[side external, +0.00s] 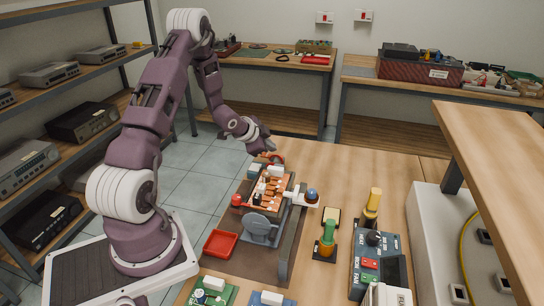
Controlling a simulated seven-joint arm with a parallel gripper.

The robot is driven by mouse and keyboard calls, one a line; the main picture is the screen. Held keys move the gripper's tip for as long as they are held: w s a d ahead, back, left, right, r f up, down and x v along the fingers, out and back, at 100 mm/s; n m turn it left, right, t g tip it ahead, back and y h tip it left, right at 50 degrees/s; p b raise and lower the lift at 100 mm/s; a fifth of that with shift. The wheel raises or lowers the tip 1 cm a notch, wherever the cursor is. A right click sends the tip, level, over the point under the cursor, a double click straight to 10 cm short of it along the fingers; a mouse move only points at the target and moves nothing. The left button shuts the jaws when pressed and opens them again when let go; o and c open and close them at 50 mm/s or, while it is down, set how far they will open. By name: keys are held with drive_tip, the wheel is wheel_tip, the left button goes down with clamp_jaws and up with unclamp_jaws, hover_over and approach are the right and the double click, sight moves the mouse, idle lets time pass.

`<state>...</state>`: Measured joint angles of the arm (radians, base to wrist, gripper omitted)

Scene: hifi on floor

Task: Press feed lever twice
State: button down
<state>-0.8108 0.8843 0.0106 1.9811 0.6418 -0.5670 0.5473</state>
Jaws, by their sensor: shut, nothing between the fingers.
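A small bench machine (262,226) stands on the wooden table, with a grey round plate at its front and a bed of orange and white parts on top. A red ball knob (237,200) sticks out at its left. A blue ball knob (312,195) on a white arm sticks out at its right. No label shows which one is the feed lever. My gripper (268,149) is shut and empty, above the table's far edge just behind the machine. It appears apart from both knobs. Its fingertips are small and partly unclear.
A red tray (220,243) lies at the machine's front left. A green-handled tool (327,238), a yellow-handled tool (372,205) and a soldering station (375,265) stand to the right. Green and blue boards lie in front. A raised shelf (500,150) overhangs the right side.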

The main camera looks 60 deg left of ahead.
drive_tip(key=shift+f, duration=0.15)
drive_tip(key=shift+f, duration=0.25)
drive_tip(key=shift+f, duration=0.75)
idle(1.2)
drive_tip(key=shift+r, duration=1.15)
drive_tip(key=shift+r, duration=2.5)
drive_tip(key=shift+r, duration=0.1)
